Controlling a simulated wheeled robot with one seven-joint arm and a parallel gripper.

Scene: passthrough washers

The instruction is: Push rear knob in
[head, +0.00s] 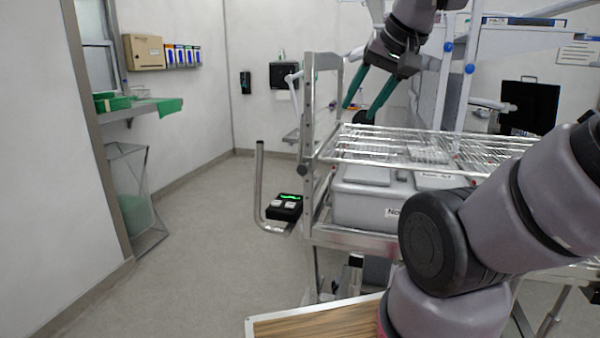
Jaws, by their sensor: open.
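My gripper (360,111) is at the upper middle of the head view, pointing down and left. Its two green fingers are spread apart with nothing seen between them but background. A small dark round shape (361,117) shows between and behind the fingertips. It may be the rear knob, but it is too small and partly covered to be sure. I cannot tell whether a finger touches it.
A metal cart (311,165) holds a wire rack (375,147) above grey bins (362,198), below my gripper. A black device (284,208) sits by the cart's handle. A wooden-topped table (315,322) is in front.

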